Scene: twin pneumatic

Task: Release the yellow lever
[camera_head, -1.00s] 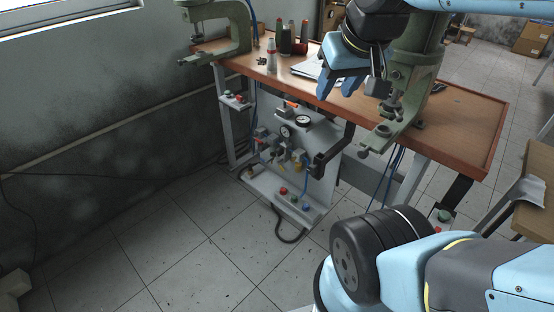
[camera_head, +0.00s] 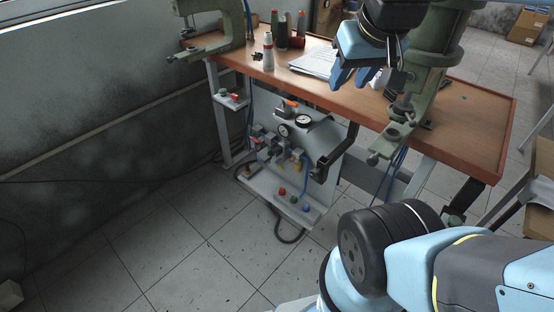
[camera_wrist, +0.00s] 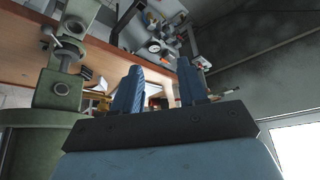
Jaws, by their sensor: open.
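A grey pneumatic panel (camera_head: 318,133) with gauges stands under the wooden bench. Small yellow parts (camera_head: 295,168) sit on its lower front among fittings; I cannot tell for sure which is the yellow lever. My gripper (camera_head: 353,78) is above the bench, beside the right green press, with its blue fingers apart and nothing between them. It is well above and to the right of the yellow parts. In the wrist view, the open fingers (camera_wrist: 160,80) point toward the bench edge and the panel's gauges (camera_wrist: 154,45), which look small and distant.
The right green press (camera_head: 420,75) stands close to my gripper, a second press (camera_head: 232,25) at the left. A black bracket (camera_head: 335,155) juts out right of the panel. The floor before it is clear.

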